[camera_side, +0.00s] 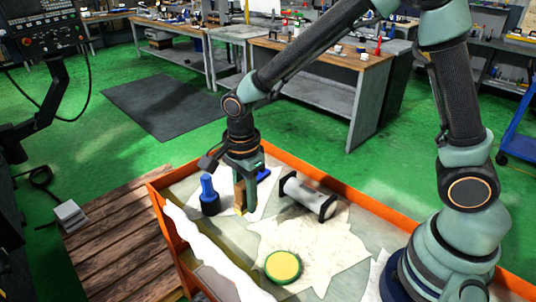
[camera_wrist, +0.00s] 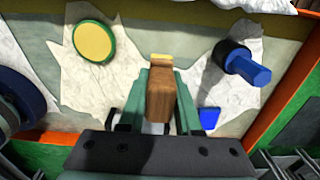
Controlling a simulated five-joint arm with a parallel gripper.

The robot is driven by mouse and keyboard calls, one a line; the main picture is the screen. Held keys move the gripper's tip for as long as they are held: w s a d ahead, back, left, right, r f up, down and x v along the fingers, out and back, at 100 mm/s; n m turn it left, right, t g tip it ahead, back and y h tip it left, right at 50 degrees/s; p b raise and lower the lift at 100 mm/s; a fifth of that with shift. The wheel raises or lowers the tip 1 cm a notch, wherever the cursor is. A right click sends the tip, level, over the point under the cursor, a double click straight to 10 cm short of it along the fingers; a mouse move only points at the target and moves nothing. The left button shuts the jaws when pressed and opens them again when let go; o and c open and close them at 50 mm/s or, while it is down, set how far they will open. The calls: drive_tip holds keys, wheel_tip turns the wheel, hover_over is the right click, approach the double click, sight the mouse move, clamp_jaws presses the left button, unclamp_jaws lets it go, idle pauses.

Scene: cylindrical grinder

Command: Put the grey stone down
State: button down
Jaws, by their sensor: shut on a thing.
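My gripper (camera_side: 243,190) points down over the orange-rimmed tray. It is shut on a brown wooden-looking block with a yellow end (camera_wrist: 160,92). In the wrist view the block sits between the two green fingers (camera_wrist: 161,108), its yellow end facing away from the wrist. In the side view its lower end is at or close to the tray floor; I cannot tell whether it touches. No thing that is plainly a grey stone shows. A light grey cylinder with black ends (camera_side: 308,196) lies to the right of my gripper.
The orange-rimmed tray (camera_side: 390,211) holds crumpled white paper. A blue piece with a black collar (camera_side: 209,192) stands close left of my gripper. A small blue part (camera_side: 263,174) lies close behind. A yellow disc with a green rim (camera_side: 283,267) lies toward the front.

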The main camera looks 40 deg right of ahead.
sight(248, 233)
wheel_tip(248, 233, down, 8)
drive_tip(key=shift+f, duration=0.25)
idle(0.4)
drive_tip(key=c, duration=0.6)
unclamp_jaws()
drive_tip(key=shift+f, duration=0.15)
